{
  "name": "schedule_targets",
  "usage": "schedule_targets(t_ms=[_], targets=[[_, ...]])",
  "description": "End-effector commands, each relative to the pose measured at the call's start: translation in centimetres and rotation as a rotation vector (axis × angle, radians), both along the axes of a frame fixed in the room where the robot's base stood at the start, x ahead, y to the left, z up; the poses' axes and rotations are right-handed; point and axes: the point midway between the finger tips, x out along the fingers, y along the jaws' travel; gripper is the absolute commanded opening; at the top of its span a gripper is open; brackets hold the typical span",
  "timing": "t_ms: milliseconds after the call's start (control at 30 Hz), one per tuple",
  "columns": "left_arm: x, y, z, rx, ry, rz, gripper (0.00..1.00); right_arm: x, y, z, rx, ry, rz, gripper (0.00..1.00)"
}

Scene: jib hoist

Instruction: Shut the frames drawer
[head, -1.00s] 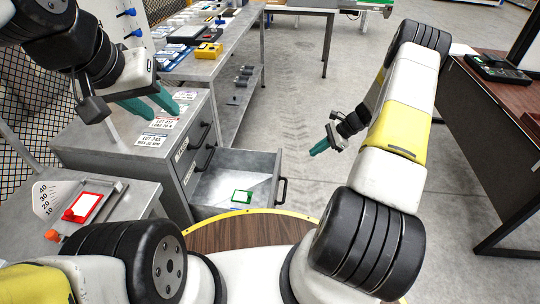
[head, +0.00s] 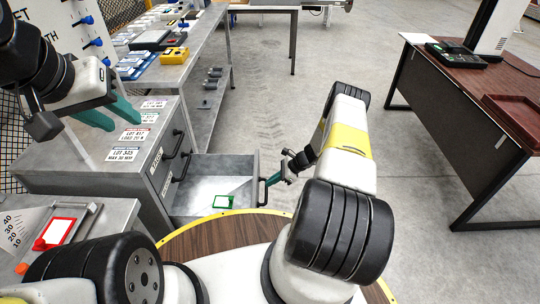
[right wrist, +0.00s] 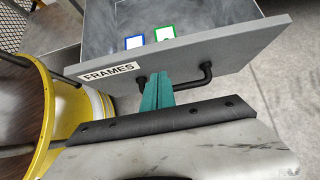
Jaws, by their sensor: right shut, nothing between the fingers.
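The frames drawer (head: 212,187) is a grey metal drawer pulled out from the cabinet, with a green-edged frame (head: 223,202) lying in it. In the right wrist view its front panel (right wrist: 215,52) carries a FRAMES label (right wrist: 110,72) and a black bar handle (right wrist: 190,80). A green and a blue frame (right wrist: 134,42) show inside. My right gripper (head: 273,180) is shut and empty; its teal fingertips (right wrist: 157,90) are close to the drawer front by the handle. I cannot tell if they touch. My left gripper (head: 112,115) is above the cabinet top, its teal fingers apart.
The cabinet (head: 95,165) has lot cards on top and another closed drawer above. A long grey workbench (head: 190,70) with tools stands behind it. A brown desk (head: 460,95) is at the right. The floor between is clear.

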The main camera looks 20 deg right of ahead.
Motion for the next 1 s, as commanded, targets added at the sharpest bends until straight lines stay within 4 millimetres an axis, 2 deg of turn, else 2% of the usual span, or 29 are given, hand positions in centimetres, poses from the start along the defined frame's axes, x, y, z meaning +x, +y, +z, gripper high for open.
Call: schedule_targets(t_ms=[33,200,767,867,1000], targets=[[0.0,0.0,0.0,0.0,0.0,0.0,0.36,0.4,1.0,0.3,0.001,-0.004,0.004,0.0],[0.0,0.0,0.0,0.0,0.0,0.0,0.36,0.9,2.6,0.3,0.0,-0.003,0.003,0.0],[0.0,0.0,0.0,0.0,0.0,0.0,0.36,1.1,3.4,0.3,0.001,-0.003,0.001,0.0],[0.0,0.0,0.0,0.0,0.0,0.0,0.36,1.3,4.1,0.3,0.001,-0.004,0.002,0.0],[0.0,0.0,0.0,0.0,0.0,0.0,0.36,1.8,6.1,0.3,0.002,-0.004,0.005,0.0]])
